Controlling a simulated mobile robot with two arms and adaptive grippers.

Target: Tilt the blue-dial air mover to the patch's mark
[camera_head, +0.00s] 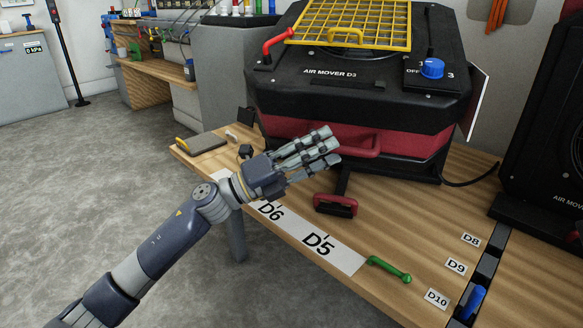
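The black air mover marked D3 (340,95) sits on the wooden bench, with a blue dial (432,68) at its top right. It has a yellow grille (350,22) on top, a red lower body and a red front handle (350,147). A red lever (280,42) is at its upper left. The white strip marked D6 and D5 (335,258) runs along the bench's front edge. My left gripper (325,148) is open, fingers spread out in front of the handle; contact with it is unclear. My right gripper is not in view.
A red-and-black pedal-like handle (335,205) stands before the air mover. A green lever (388,268) lies by the D5 end. D8 (471,240), D9 and D10 labels sit beside a dark slot with a blue piece (470,302). Another black air mover (545,140) stands right.

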